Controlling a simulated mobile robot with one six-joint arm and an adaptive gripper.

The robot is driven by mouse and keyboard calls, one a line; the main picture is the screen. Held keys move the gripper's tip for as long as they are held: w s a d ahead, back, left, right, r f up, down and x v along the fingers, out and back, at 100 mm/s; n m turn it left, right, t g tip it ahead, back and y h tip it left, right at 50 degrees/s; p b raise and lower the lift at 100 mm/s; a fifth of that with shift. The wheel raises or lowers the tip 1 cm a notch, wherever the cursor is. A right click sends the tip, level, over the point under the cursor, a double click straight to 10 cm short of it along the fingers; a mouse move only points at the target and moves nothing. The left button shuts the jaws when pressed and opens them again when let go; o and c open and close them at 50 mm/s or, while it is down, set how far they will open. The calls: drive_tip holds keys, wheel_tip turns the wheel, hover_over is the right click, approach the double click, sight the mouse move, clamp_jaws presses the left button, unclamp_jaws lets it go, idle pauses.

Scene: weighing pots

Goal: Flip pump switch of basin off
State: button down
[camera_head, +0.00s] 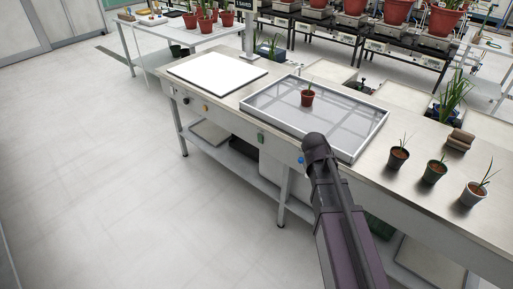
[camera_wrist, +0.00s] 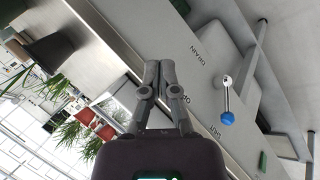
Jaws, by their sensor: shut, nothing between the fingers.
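The basin (camera_head: 352,144) is a shallow pale tray with a light rim, set in the bench top, with one potted plant inside. A small green switch box (camera_head: 261,138) sits on the bench's front face below the basin. A small green piece also shows at the lower right of the wrist view (camera_wrist: 262,160); its setting is too small to read. My gripper (camera_wrist: 159,70) is shut and empty, beside the bench's front panel and apart from the green piece. In the head view my arm hides the fingers.
A blue-knobbed lever (camera_wrist: 227,117) stands out from the panel near "DRAIN" and "SHUT" lettering; its blue knob (camera_head: 301,160) shows beside my arm. Several pots, including a dark pot (camera_head: 398,158), stand on the bench at right. A white board (camera_head: 217,74) lies left. The floor at left is clear.

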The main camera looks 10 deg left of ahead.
drive_tip(key=w+a+f+n+t+h+b, duration=0.2)
drive_tip(key=w+a+f+t+b, duration=0.1)
drive_tip(key=w+a+f+b, duration=0.35)
drive_tip(key=n+t+h+b, duration=0.1)
drive_tip(key=n+t+b, duration=0.8)
drive_tip(key=b, duration=1.4)
approach(260, 137)
drive_tip(key=s+a+f+m+t, duration=0.2)
drive_tip(key=s, duration=0.4)
drive_tip(key=shift+w+a+f, duration=0.15)
drive_tip(key=shift+a+f, duration=0.05)
drive_tip(key=shift+f, duration=0.05)
drive_tip(key=shift+w, duration=0.15)
drive_tip(key=p+x, duration=0.1)
drive_tip(key=x, duration=1.2)
drive_tip(key=shift+w+d+r+p, duration=0.1)
drive_tip(key=shift+w+p, duration=0.15)
drive_tip(key=shift+p, duration=0.15)
drive_tip(key=shift+w+d, duration=0.1)
